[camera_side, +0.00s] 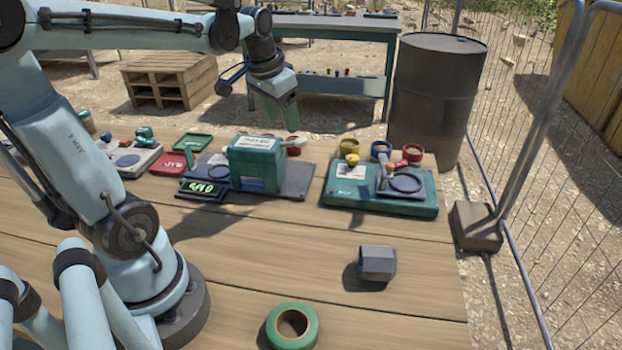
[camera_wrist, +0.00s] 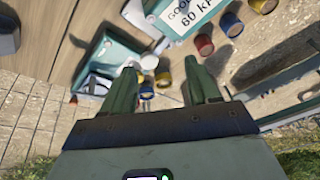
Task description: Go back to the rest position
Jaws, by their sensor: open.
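My gripper (camera_side: 284,108) is raised above the back of the wooden table in the side view, its green fingers pointing down behind the green box. In the wrist view my gripper (camera_wrist: 161,78) shows two green fingers spread apart, with nothing held between them. The green box (camera_side: 257,165) stands on a dark plate below and in front of the fingers. A teal tray (camera_side: 400,203) with a ring-shaped part and small coloured pieces lies to its right, apart from my gripper.
A grey hexagonal block (camera_side: 377,263) and a green tape roll (camera_side: 291,326) lie on the front of the table. Small coloured cups stand near the back edge. A dark barrel (camera_side: 435,95) and wire fence stand beyond. The front middle of the table is largely clear.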

